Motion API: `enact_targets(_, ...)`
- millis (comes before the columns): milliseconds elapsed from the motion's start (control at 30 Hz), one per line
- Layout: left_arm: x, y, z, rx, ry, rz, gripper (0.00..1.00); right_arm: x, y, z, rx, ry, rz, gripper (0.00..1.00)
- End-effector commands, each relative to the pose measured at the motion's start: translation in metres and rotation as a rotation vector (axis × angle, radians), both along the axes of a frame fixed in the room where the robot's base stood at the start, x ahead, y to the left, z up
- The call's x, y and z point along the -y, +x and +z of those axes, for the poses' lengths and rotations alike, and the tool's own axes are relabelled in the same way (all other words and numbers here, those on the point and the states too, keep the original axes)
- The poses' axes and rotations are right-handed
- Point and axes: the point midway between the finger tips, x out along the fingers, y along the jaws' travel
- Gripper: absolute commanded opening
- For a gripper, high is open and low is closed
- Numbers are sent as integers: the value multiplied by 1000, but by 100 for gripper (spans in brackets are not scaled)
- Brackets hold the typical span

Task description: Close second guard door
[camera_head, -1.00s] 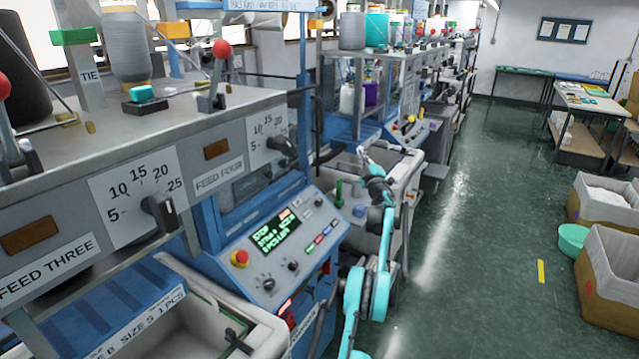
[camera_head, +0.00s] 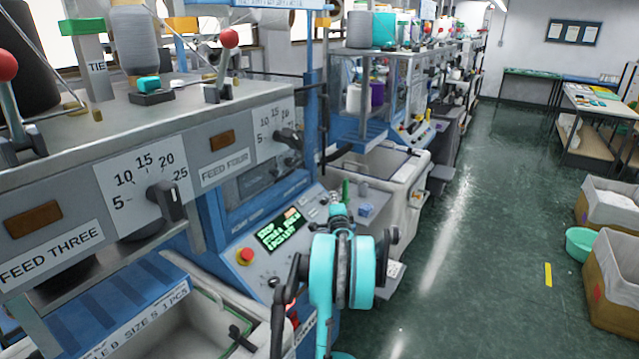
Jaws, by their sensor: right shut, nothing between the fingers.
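The second knitting machine (camera_head: 378,131) stands behind the near one, with a blue and grey frame and an upper shelf of yarn cones. A grey panel (camera_head: 408,98) stands at its right side; I cannot tell whether this is the guard door, or whether that door is open. My right gripper (camera_head: 338,203) is shut and empty, small and partly hidden behind my turquoise arm joints. It appears in front of the near machine's control panel (camera_head: 275,235), short of the second machine in the picture. My left gripper is not in view.
A pale bin (camera_head: 405,178) stands below the second machine. The near machine's feed dials and levers fill the left. The green aisle floor (camera_head: 480,240) is clear, with boxes (camera_head: 612,285) and a turquoise bowl (camera_head: 579,243) at the right.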

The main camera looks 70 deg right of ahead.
Motion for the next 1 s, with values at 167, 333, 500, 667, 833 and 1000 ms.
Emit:
enact_targets(167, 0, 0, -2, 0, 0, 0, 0, -4, 8, 1, 57, 18, 22, 0)
enact_targets(333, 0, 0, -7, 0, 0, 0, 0, 19, 19, 0, 56, 18, 21, 0)
enact_targets(500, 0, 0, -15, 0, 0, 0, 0, 53, 36, -1, 55, 17, 20, 0)
enact_targets(667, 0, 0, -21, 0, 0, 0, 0, 82, 51, 0, 54, 17, 20, 0)
enact_targets(833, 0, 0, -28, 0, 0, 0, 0, 88, 76, 0, 54, 17, 20, 0)
enact_targets(1000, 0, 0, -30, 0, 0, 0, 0, 92, 86, 1, 54, 17, 19, 0)
